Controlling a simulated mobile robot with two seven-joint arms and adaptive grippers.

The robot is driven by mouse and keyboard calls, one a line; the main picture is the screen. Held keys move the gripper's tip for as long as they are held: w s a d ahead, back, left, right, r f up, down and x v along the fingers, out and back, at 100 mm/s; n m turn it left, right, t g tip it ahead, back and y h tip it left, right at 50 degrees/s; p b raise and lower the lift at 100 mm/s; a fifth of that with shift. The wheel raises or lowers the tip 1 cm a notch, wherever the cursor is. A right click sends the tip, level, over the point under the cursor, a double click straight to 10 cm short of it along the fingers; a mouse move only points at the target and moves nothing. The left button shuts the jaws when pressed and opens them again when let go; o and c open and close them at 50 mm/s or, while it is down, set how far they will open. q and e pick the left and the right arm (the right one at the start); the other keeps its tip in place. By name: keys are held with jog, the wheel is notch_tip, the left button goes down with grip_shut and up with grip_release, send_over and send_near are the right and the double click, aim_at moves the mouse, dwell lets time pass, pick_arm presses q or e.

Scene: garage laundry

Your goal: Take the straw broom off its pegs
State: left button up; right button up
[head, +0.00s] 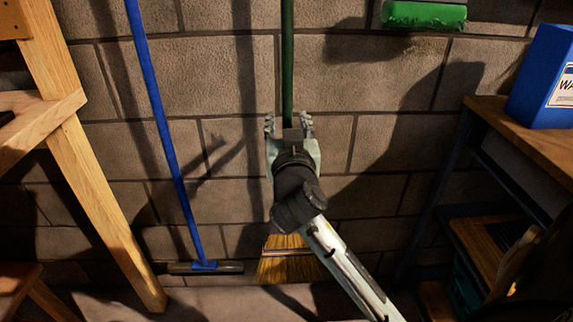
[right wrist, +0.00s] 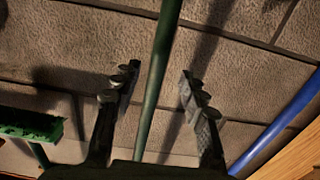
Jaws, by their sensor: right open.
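The straw broom hangs upright against the block wall, with a green handle (head: 287,60) and yellow straw bristles (head: 288,262) low near the floor. My right gripper (head: 289,122) is at the handle in the head view and hides part of it. In the right wrist view the right gripper (right wrist: 160,92) is open, with one finger on each side of the green handle (right wrist: 158,75) and gaps between. The pegs cannot be made out. My left gripper is not in view.
A blue-handled squeegee (head: 172,130) hangs to the left, near a wooden frame (head: 90,170). A green brush head (head: 424,15) is at upper right. A workbench (head: 535,150) with a blue box (head: 545,80) stands at right.

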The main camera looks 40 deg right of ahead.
aim_at(287, 112)
jog(key=p+x, duration=0.1)
jog(key=x, duration=0.5)
jog(key=shift+d+f, duration=0.15)
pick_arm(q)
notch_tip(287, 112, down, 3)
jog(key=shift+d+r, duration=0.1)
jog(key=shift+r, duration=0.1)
pick_arm(e)
jog(key=shift+c, duration=0.5)
grip_shut()
